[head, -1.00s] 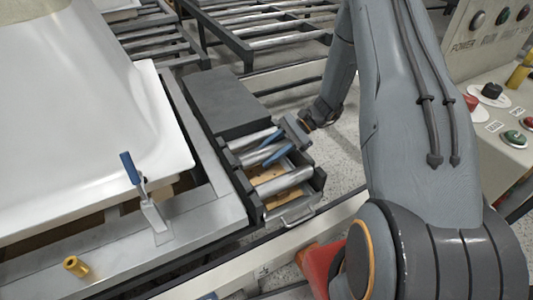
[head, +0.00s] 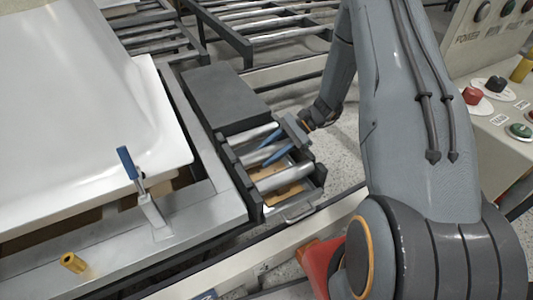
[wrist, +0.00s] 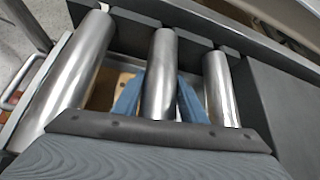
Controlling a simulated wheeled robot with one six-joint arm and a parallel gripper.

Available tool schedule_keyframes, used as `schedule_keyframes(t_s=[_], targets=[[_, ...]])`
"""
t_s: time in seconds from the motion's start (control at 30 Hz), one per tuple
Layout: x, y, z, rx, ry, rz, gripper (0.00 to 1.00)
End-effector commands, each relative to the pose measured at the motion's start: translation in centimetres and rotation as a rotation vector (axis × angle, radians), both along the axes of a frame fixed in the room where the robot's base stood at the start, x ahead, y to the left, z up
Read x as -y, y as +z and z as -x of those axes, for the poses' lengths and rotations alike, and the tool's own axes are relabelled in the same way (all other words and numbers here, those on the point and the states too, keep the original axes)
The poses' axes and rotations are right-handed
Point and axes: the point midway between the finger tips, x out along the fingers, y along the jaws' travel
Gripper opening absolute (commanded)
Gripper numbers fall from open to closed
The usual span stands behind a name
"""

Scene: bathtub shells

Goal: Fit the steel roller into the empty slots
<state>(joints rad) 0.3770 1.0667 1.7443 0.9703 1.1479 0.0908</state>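Several steel rollers lie side by side in the black slotted frame (head: 256,212), seen in the head view below my gripper (head: 279,147). In the wrist view, the middle steel roller (wrist: 159,70) runs between the two blue fingers of my gripper (wrist: 161,92). The fingers lie close along both its sides and look shut on it. The roller's far end is at a notch of the black rail (wrist: 197,38); I cannot tell whether it is fully seated. Its near end is hidden by my gripper. Other rollers lie left (wrist: 70,75) and right (wrist: 220,88) of it.
A flat dark cover (head: 225,98) adjoins the frame. A metal handle (head: 298,212) is at its front. A control panel (head: 500,110) stands at right.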

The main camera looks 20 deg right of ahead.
Motion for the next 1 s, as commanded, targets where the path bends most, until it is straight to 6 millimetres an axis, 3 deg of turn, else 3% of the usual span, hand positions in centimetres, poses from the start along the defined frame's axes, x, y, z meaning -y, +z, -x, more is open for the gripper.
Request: schedule_keyframes(t_s=[0.03, 0.1, 0.47, 0.8, 1.0], targets=[[0.0, 0.0, 0.0, 0.001, -0.001, 0.001, 0.47], [0.0, 0.0, 0.0, 0.0, 0.0, 0.001, 0.58], [0.4, 0.3, -0.1, 0.001, -0.002, 0.001, 0.58], [4.7, 3.1, -0.3, 0.002, -0.003, 0.002, 0.58], [6.3, 4.2, -0.4, 0.001, -0.001, 0.001, 0.58]])
